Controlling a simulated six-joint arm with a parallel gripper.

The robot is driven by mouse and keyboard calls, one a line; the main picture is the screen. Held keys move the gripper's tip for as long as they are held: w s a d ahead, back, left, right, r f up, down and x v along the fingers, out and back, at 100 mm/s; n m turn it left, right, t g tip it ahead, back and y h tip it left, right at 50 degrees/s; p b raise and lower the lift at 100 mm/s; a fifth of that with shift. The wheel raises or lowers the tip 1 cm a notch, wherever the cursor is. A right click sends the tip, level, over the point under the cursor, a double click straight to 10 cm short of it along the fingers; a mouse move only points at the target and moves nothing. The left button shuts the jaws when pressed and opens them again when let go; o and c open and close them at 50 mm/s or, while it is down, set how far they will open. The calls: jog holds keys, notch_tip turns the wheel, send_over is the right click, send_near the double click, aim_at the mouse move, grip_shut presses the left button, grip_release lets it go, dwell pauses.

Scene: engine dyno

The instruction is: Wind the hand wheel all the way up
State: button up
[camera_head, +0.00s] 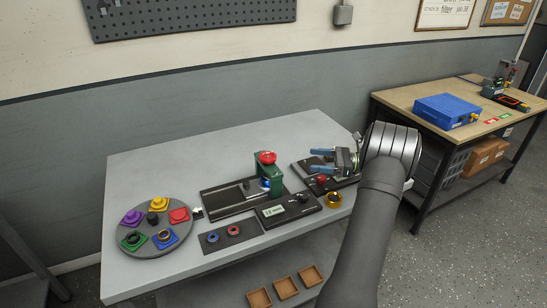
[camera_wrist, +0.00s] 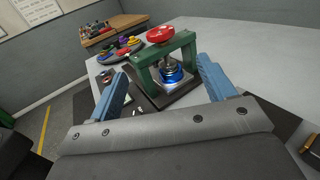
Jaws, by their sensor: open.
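The red hand wheel (camera_head: 267,157) sits on top of a green press frame (camera_head: 268,176) on the grey table. In the wrist view the wheel (camera_wrist: 160,34) is upper centre, above the green frame (camera_wrist: 146,66). A blue ring-shaped part (camera_wrist: 172,75) is inside the frame, under the spindle. My gripper (camera_head: 314,161) is open and empty, to the right of the press and apart from the wheel. In the wrist view its blue fingers (camera_wrist: 162,70) stand wide apart, with the press seen between them.
A small display box (camera_head: 285,210) stands in front of the press. A round tray (camera_head: 150,250) with coloured pieces is at the left. A brass cup (camera_head: 333,200) is at the right. The table's back left is clear.

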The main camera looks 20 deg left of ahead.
aim_at(273, 156)
jog(key=x, duration=1.5)
jog(key=shift+s+a, duration=0.1)
jog(key=shift+a, duration=0.05)
jog(key=shift+c, duration=0.3)
